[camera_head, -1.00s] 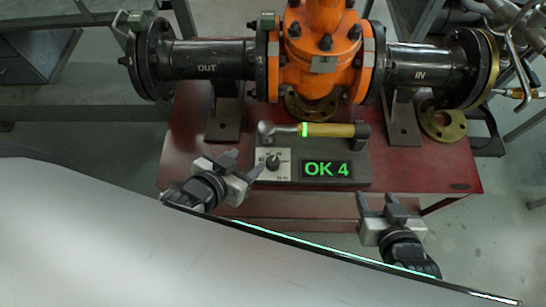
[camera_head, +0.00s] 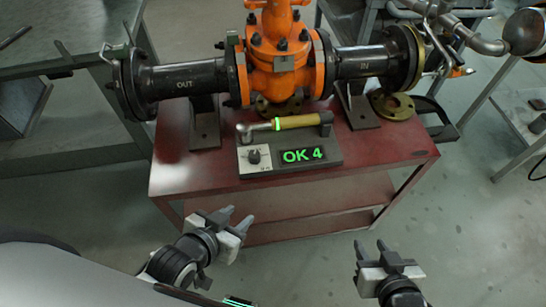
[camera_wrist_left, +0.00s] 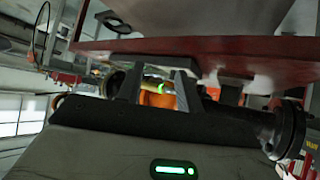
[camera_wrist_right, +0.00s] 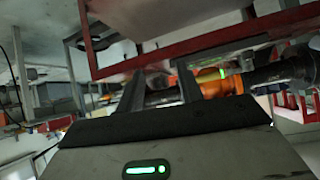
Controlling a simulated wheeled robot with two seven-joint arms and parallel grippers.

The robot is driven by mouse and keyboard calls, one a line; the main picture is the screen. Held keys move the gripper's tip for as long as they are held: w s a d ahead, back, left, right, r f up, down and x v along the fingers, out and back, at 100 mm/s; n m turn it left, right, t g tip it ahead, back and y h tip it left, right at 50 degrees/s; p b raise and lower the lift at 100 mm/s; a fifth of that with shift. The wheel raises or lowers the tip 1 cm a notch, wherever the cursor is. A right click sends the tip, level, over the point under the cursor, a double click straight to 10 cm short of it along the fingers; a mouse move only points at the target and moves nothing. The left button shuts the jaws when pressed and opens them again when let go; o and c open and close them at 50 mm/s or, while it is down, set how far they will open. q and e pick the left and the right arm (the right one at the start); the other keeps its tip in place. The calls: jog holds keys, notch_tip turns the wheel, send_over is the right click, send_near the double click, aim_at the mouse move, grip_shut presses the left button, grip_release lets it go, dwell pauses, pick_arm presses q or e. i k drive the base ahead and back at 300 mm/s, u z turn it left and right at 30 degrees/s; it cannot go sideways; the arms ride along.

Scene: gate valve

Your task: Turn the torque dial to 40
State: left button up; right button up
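The torque dial (camera_head: 254,157) is a small black knob on a pale plate at the left of a grey tester box on the red table. Its setting marks are too small to read. A torque wrench (camera_head: 290,123) with a yellow handle and a green band lies on top of the box. My left gripper (camera_head: 238,221) is open and empty, in front of the table's near edge and below the dial in the head view. My right gripper (camera_head: 371,249) is open and empty, further right and also clear of the table.
An orange gate valve (camera_head: 281,60) with black flanged pipes stands behind the tester box. A loose brass flange (camera_head: 392,106) lies at the table's right. The red table (camera_head: 385,152) has bare top at its front right. Floor lies open between grippers and table.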

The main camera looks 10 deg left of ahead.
aim_at(254, 156)
jog(key=z, duration=0.15)
jog(key=k, duration=0.7)
jog(key=u, duration=1.4)
jog(key=i, duration=0.5)
jog(key=z, duration=0.05)
